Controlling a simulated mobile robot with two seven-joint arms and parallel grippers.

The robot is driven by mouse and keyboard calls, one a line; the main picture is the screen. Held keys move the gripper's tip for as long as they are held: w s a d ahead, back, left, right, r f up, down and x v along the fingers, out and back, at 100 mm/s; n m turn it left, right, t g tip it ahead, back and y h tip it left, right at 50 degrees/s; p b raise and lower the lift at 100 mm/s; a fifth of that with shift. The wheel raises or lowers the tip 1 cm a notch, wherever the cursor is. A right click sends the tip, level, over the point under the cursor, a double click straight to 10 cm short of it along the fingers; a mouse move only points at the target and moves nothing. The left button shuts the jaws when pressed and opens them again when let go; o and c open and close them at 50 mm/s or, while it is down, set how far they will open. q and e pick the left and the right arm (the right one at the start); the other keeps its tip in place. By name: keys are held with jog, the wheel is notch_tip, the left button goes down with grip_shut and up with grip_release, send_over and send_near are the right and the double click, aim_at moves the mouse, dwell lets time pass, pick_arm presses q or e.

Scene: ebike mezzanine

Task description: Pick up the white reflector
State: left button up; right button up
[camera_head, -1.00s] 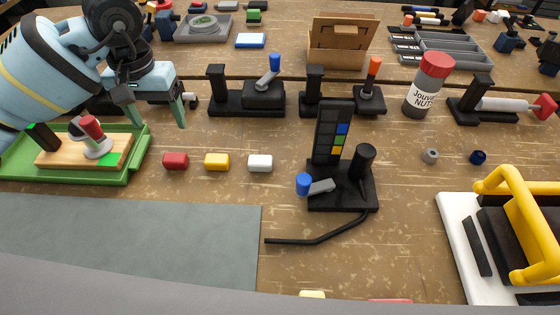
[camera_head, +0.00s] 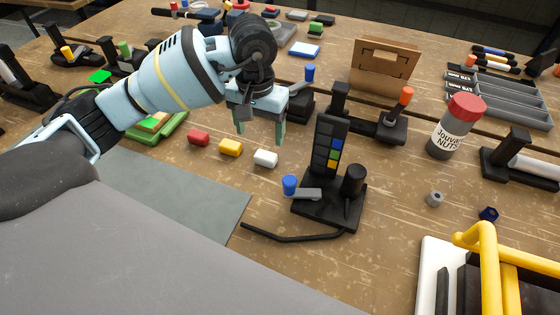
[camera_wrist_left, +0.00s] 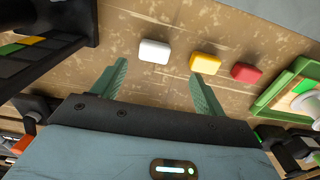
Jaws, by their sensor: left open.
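The white reflector (camera_head: 265,158) is a small rounded block lying on the wooden table, at the right end of a short row. The yellow reflector (camera_head: 231,148) and the red reflector (camera_head: 199,138) lie to its left, apart from it. My left gripper (camera_head: 260,138) is open and empty, above the table just behind the white reflector. In the left wrist view the white reflector (camera_wrist_left: 154,51) shows beyond the fingertips, nearer the left finger, and the yellow one (camera_wrist_left: 205,62) lies by the right finger. My right gripper is not in view.
A black stand with coloured squares (camera_head: 328,185) and a blue-tipped lever stands close to the right of the white reflector. A grey mat (camera_head: 180,190) lies in front. A green tray (camera_head: 172,130) is at the left. A red-lidded jar (camera_head: 455,128) stands farther right.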

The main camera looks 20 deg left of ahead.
aim_at(265, 156)
pick_arm(q)
jog(key=shift+d, duration=0.15)
jog(key=shift+f, duration=1.1)
jog(key=shift+d+f+p, duration=0.15)
jog(key=shift+f+p, duration=0.1)
jog(key=shift+f, duration=1)
jog(key=shift+d+f+p, duration=0.15)
jog(key=shift+f+p, duration=0.1)
jog(key=shift+f, duration=1.35)
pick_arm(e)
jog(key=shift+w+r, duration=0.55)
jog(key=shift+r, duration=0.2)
pick_arm(q)
jog(key=c, duration=1.1)
jog(key=shift+r, duration=0.1)
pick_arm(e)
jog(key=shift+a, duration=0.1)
